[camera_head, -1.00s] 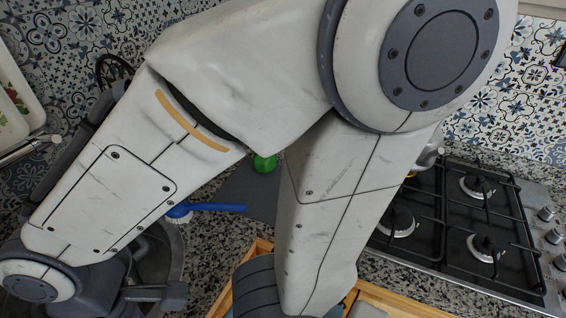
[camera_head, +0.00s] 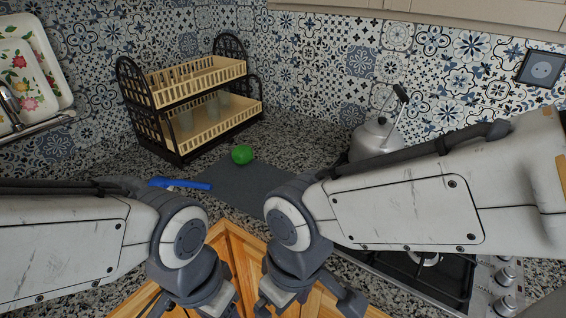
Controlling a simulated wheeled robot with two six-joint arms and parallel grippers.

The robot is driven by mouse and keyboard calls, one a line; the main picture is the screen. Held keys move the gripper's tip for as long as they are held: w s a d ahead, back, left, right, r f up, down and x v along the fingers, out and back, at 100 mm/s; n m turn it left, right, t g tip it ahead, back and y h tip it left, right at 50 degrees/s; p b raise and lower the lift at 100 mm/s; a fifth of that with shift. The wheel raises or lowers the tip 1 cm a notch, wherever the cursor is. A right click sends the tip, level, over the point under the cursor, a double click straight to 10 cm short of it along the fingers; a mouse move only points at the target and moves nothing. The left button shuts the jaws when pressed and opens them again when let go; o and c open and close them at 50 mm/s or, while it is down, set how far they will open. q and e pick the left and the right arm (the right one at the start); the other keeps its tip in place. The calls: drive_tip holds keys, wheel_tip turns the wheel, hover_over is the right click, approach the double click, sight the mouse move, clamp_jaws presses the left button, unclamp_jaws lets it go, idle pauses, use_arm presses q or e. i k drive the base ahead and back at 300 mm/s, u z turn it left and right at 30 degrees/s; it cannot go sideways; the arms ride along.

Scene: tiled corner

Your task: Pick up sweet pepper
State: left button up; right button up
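A green sweet pepper (camera_head: 242,154) sits on the back left part of a dark grey mat (camera_head: 245,183) on the counter. Nothing touches it. My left gripper (camera_head: 202,304) points down at the bottom of the view, in front of the pepper and apart from it. My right gripper (camera_head: 300,298) points down beside it, a little to the right. The lower ends of both grippers run to the picture's edge, so their fingertips are not clearly shown. I see nothing held in either.
A two-tier dish rack (camera_head: 192,82) with glasses stands behind the mat. A blue-handled brush (camera_head: 182,184) lies left of it. A kettle (camera_head: 374,138) and a gas stove (camera_head: 437,285) are at right, partly behind my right arm. Wooden cabinetry (camera_head: 240,250) shows between my grippers.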

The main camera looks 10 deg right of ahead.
sight(242, 154)
drive_tip(key=k, duration=0.65)
drive_tip(key=u, duration=0.9)
drive_tip(key=i, duration=1.05)
drive_tip(key=z, duration=0.15)
